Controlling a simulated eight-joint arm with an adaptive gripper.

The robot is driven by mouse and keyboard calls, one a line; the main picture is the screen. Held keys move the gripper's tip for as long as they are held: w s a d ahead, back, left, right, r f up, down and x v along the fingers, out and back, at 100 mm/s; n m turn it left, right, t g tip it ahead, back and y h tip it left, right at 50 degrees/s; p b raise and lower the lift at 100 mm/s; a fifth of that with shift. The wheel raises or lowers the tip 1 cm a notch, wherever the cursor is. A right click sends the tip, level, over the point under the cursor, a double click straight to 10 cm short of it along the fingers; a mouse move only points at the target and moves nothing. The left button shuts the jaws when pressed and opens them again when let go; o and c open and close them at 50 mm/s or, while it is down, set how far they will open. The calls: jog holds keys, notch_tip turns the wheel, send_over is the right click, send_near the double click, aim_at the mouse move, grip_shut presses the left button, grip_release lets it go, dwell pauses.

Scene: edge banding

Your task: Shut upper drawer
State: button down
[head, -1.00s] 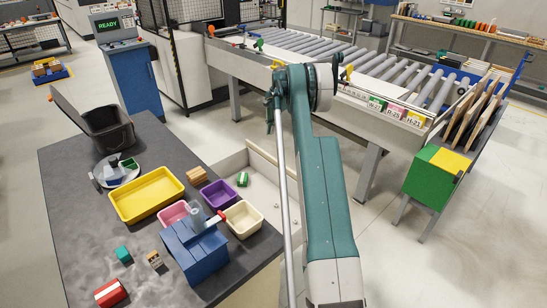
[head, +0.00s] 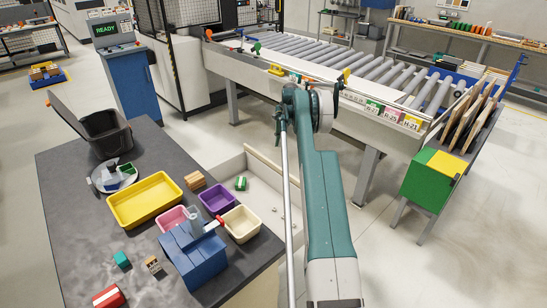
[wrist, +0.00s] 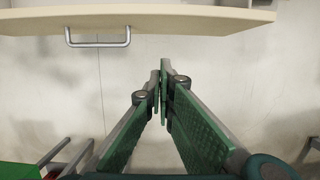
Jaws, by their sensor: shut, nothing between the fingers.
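The upper drawer (head: 262,163) stands open at the right side of the dark table, in the head view. Its pale tray shows a green and white block and small bits inside, and my arm covers part of it. In the wrist view the drawer front (wrist: 190,20) crosses the top, with a grey bar handle (wrist: 97,42) at its left. My gripper (wrist: 161,80) is shut and empty, its fingertips below the drawer front in the picture and right of the handle. I see no contact with the front. The head view does not clearly show the gripper.
The dark table (head: 75,215) carries a yellow tray (head: 145,197), a purple bin (head: 217,197), a cream bin (head: 241,223), a blue box (head: 195,262) and a black bin (head: 107,133). A roller conveyor (head: 340,75) stands behind.

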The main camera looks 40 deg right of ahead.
jog(key=shift+f, duration=0.15)
jog(key=a+f+b, duration=0.2)
jog(key=a+f, duration=0.4)
jog(key=f, duration=0.3)
jog(key=shift+a+f, duration=0.15)
jog(key=shift+a, duration=0.05)
dwell(0.6)
jog(key=a+b, duration=0.2)
jog(key=a, duration=2.9)
jog(key=shift+d, duration=0.1)
